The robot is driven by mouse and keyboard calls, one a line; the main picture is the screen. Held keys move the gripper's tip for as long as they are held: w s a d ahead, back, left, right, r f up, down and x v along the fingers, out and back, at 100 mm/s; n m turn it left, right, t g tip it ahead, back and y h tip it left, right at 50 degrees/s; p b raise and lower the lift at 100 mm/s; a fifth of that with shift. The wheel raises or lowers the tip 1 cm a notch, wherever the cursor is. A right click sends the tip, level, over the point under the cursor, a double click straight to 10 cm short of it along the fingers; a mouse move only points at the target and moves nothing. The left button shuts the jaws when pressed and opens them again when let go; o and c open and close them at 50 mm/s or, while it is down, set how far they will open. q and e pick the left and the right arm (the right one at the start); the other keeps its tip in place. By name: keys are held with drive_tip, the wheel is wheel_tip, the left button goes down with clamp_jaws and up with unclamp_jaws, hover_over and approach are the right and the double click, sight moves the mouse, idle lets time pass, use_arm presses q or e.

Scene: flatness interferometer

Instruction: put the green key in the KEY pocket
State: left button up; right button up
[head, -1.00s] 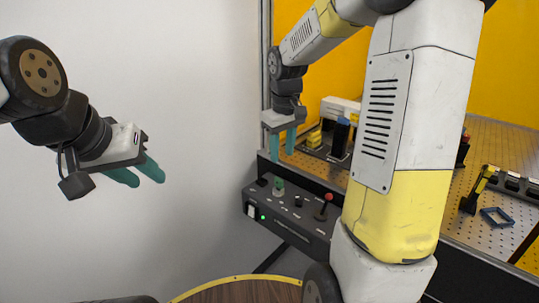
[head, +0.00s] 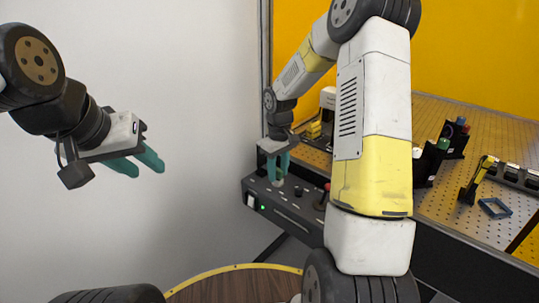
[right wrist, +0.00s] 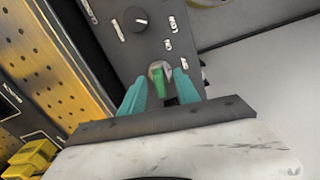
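The green key (right wrist: 158,82) stands in a round switch on the control panel (head: 292,208), seen between my right gripper's fingers in the right wrist view. My right gripper (head: 278,172) is over the panel's left part, its teal fingers on either side of the key. A dark gap shows between the key and one finger, so it looks open. In the head view the fingers mostly hide the key. My left gripper (head: 138,164) is open and empty in front of the white wall, far from the panel. I cannot make out a pocket labelled KEY.
Behind is a perforated metal table (head: 458,205) with black holders, a blue frame (head: 494,208) and a yellow-and-black tool (head: 477,181). Yellow blocks (right wrist: 30,160) lie near the right gripper.

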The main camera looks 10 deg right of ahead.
sight(278, 169)
drive_tip(key=shift+f, duration=0.1)
clamp_jaws()
drive_tip(key=shift+r, duration=3.1)
